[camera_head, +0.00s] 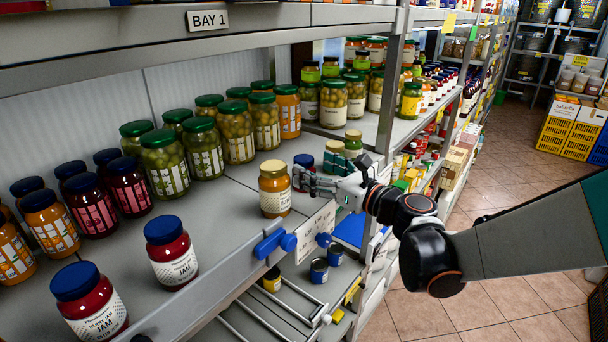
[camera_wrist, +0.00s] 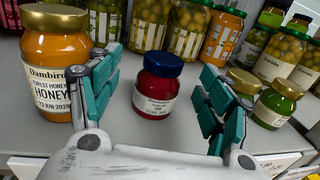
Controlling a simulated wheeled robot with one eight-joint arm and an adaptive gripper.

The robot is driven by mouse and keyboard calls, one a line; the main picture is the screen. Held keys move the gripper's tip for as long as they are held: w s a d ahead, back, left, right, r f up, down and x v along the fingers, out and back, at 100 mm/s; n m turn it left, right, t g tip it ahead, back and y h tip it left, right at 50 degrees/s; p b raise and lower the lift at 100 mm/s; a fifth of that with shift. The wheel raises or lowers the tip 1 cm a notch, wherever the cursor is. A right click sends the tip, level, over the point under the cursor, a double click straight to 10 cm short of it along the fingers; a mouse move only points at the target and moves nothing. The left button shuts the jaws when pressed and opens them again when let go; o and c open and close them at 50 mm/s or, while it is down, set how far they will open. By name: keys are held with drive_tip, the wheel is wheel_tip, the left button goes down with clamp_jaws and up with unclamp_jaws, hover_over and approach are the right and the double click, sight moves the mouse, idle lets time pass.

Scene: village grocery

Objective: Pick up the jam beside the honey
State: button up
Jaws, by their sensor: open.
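The jam jar (camera_wrist: 158,88), red with a blue lid and white label, stands upright on the shelf between the spread fingers of my gripper (camera_wrist: 160,72) in the wrist view. It shows clear space to both fingers. In the head view only its blue lid (camera_head: 304,160) shows clearly, behind my gripper (camera_head: 306,180). The honey jar (camera_wrist: 58,62), amber with a gold lid, stands left of the jam in the wrist view, close to my left finger. It also stands at the shelf front in the head view (camera_head: 274,190). My gripper is open and empty.
Two more blue-lidded red jam jars (camera_head: 171,252) (camera_head: 92,302) stand at the front left. Green-lidded olive jars (camera_head: 164,160) line the back. A small green jar (camera_wrist: 277,104) stands right of my right finger.

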sight(311, 166)
drive_tip(key=x, duration=0.5)
drive_tip(key=shift+w+f, duration=0.2)
drive_tip(key=shift+d, duration=0.1)
drive_tip(key=c, duration=1.4)
